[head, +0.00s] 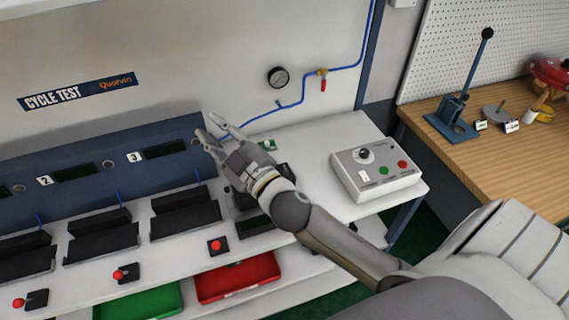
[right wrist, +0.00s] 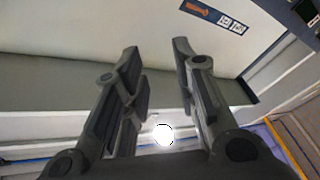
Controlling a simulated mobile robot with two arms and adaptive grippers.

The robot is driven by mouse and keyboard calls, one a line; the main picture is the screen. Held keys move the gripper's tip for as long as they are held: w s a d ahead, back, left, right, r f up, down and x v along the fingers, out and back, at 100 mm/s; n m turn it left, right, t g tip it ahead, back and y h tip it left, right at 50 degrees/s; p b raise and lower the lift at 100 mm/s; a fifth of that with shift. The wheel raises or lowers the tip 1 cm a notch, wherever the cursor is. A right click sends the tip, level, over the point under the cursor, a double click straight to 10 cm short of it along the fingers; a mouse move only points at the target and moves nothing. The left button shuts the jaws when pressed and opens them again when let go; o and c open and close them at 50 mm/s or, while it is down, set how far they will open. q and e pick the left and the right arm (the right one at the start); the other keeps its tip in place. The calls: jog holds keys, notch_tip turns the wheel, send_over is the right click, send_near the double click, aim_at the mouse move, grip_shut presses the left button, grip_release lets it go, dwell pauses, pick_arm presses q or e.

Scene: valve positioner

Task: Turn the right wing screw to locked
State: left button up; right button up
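My right gripper (head: 208,128) is open and empty, its fingers apart in front of the blue panel of the test bench. In the right wrist view, its two fingers (right wrist: 156,52) stand wide apart with nothing between the tips. A dark device (head: 245,200) stands on the bench under the right gripper and wrist, and they cover much of it. I cannot make out the right wing screw in either view; it may be hidden behind the gripper. My left gripper is not in view.
A control box (head: 376,168) with a black knob and green and red buttons sits at the bench's right end. A gauge (head: 278,77) and a blue air line are on the back wall. Red (head: 238,278) and green trays lie below. A wooden table (head: 490,150) stands at right.

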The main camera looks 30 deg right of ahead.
jog(key=a+r+n+y, duration=0.6)
jog(key=a+n+y, duration=0.1)
jog(key=n+y, duration=0.1)
jog(key=s+a+n+g+y, duration=0.2)
jog(key=a+n+g+y, duration=0.4)
jog(key=n, duration=0.3)
jog(key=n+g+h, duration=0.7)
jog(key=g+h, duration=0.7)
jog(key=h, duration=0.3)
send_near(285, 168)
jog(key=f+p, duration=0.1)
jog(key=f, duration=0.2)
jog(key=f+p, duration=0.2)
jog(key=f, duration=0.2)
jog(key=shift+s+f, duration=0.2)
jog(key=shift+f, duration=0.65)
